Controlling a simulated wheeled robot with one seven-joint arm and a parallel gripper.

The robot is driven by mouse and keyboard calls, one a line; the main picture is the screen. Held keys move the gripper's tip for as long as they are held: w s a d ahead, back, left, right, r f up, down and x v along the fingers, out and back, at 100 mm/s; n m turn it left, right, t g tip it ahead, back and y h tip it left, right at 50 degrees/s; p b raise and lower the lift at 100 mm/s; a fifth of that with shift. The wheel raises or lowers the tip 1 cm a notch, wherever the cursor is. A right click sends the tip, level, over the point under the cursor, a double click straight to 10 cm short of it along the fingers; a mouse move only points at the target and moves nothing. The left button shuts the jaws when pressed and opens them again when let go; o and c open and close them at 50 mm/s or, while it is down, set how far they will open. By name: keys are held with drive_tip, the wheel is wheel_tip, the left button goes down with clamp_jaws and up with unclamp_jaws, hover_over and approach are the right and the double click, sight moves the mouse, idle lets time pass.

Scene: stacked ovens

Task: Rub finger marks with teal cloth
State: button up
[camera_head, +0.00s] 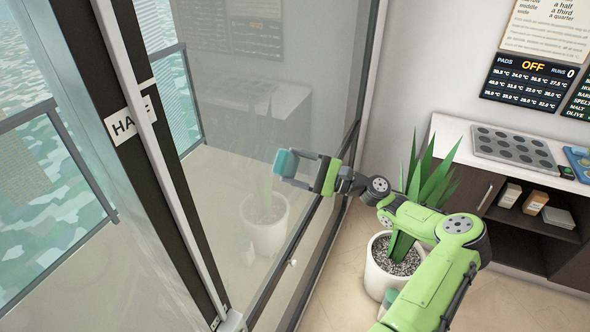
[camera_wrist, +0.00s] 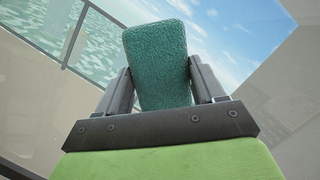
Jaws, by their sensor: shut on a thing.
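The teal cloth (camera_head: 286,162) is a thick folded pad. My gripper (camera_head: 297,169) is shut on it and holds it up in front of the large glass pane (camera_head: 235,130). In the wrist view the teal cloth (camera_wrist: 157,62) stands between the two fingers of my gripper (camera_wrist: 162,88), with its textured face showing. In the head view the cloth is at or close to the glass; I cannot tell whether it touches. The glass looks hazy and reflects the plant and the counter. I cannot make out separate finger marks on it.
A dark frame post with a long light bar (camera_head: 150,130) and a label stands left of the pane. A potted plant (camera_head: 390,265) stands beside my arm. A counter (camera_head: 500,165) with a muffin tray (camera_head: 513,147) is at the right. Tiled floor is clear between them.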

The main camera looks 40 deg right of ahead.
drive_tip(key=shift+w+d+f+b, duration=0.1)
drive_tip(key=shift+w+d+b, duration=0.3)
drive_tip(key=shift+w+d, duration=0.75)
drive_tip(key=shift+w+d+b, duration=0.45)
drive_tip(key=shift+w+d, duration=0.05)
drive_tip(key=shift+d, duration=1.1)
drive_tip(key=shift+w+d+f+b, duration=0.1)
drive_tip(key=shift+w+d+b, duration=0.3)
drive_tip(key=shift+w+d, duration=0.75)
drive_tip(key=shift+s+a+r+p, duration=0.1)
drive_tip(key=shift+s+a+p, duration=0.3)
drive_tip(key=shift+s+a, duration=0.9)
drive_tip(key=shift+s+a+r+p, duration=0.1)
drive_tip(key=shift+s+a+p, duration=0.55)
drive_tip(key=shift+a, duration=1.1)
drive_tip(key=shift+s+a+p, duration=0.2)
drive_tip(key=shift+s+a, duration=1.05)
drive_tip(key=shift+a, duration=0.3)
drive_tip(key=shift+d, duration=0.1)
drive_tip(key=shift+s+d, duration=0.55)
drive_tip(key=shift+s, duration=0.35)
drive_tip(key=shift+s+d, duration=0.5)
drive_tip(key=shift+s, duration=0.35)
drive_tip(key=shift+s+d, duration=0.45)
drive_tip(key=shift+s, duration=0.35)
